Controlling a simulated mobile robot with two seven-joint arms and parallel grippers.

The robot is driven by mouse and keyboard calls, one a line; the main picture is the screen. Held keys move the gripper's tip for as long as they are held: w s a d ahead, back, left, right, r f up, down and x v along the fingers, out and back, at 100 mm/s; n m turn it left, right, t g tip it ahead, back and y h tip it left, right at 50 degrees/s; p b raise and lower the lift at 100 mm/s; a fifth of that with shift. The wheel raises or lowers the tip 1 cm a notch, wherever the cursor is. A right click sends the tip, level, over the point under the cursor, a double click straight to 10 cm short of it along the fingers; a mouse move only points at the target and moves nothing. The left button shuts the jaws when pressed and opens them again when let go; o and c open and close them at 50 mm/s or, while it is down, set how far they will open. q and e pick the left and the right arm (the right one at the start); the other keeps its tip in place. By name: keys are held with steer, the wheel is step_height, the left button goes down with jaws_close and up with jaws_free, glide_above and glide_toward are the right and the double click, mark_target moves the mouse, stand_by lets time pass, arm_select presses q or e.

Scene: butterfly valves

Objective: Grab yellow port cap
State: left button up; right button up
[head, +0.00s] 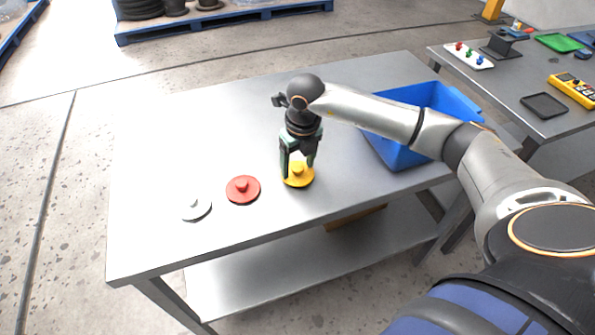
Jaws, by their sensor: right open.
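The yellow port cap (299,178) is a round disc with a small raised knob, lying flat near the front edge of the grey table. My right gripper (299,165) points down right over it, with its fingers open on either side of the knob. The fingers hide part of the cap's far side. I cannot tell whether the fingertips touch it. My left gripper is not in view.
A red cap (242,190) and a white cap (196,208) lie to the left on the table (160,150). A blue bin (384,152) stands to the right, partly behind my right arm. A second table (510,85) holds a yellow multimeter (573,88). The table's left half is mostly clear.

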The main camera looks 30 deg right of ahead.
jaws_close()
stand_by(0.4)
steer(key=shift+r, duration=0.1)
